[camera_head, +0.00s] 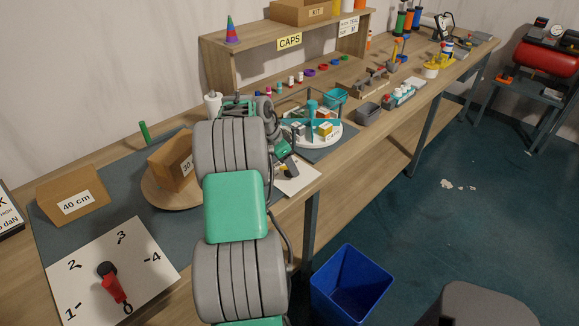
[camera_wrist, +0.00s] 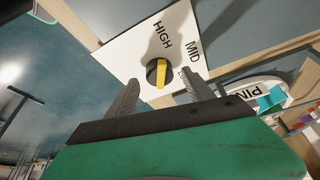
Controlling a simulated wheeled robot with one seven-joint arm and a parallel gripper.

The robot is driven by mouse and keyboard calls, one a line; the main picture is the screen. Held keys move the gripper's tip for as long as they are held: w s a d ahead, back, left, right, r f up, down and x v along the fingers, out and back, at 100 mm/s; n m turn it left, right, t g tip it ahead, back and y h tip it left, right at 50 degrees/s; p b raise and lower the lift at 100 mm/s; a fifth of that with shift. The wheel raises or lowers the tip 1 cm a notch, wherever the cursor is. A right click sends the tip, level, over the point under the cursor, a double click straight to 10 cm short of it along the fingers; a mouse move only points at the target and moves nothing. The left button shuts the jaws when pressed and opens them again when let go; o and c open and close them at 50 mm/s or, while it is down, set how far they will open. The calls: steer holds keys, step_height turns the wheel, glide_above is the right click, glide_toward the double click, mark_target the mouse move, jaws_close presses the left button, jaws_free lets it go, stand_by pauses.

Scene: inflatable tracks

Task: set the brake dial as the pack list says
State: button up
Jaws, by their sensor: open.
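A white plate (camera_wrist: 125,55) marked HIGH, MID and a partly hidden label starting with L carries a black knob (camera_wrist: 152,72) with a yellow bar. The bar points down the picture, towards my gripper. My gripper (camera_wrist: 160,84) is open, with the knob appearing between its fingertips; contact cannot be told. In the head view my arm partly covers this plate (camera_head: 303,180). Another white plate (camera_head: 85,300), marked 0 to 4, has a dial (camera_head: 116,290) whose red handle points at 0. A sign (camera_head: 8,215) at the left edge is cut off, with "daN" readable.
A box marked 40 cm (camera_head: 72,197) and a box marked 30 (camera_head: 172,160) on a round wooden board stand left of my arm. A round white tray (camera_head: 325,138) with parts stands beyond. A blue bin (camera_head: 350,285) is on the floor.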

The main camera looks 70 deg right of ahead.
steer(key=v, duration=0.6)
steer(key=shift+r, duration=0.15)
steer(key=w+a+r+n+t, duration=0.25)
steer(key=w+a+n, duration=0.4)
steer(key=a, duration=0.55)
steer(key=w+a+r+n+t, duration=0.1)
steer(key=w+a+r+n, duration=0.3)
steer(key=w+a, duration=0.55)
steer(key=s+a+f+n+t+y, duration=0.1)
steer(key=a+n, duration=0.4)
steer(key=a, duration=0.6)
steer(key=s+a+f+n+y, duration=0.1)
steer(key=s+a+n, duration=0.3)
steer(key=a, duration=0.6)
steer(key=s+a+f+n+t+y, duration=0.1)
steer(key=s+a+f+n, duration=0.1)
steer(key=a+n, duration=0.4)
steer(key=a, duration=0.5)
steer(key=shift+s+a+f+t+y, duration=0.3)
steer(key=shift+s+t+y, duration=0.05)
steer(key=shift+s+y, duration=0.05)
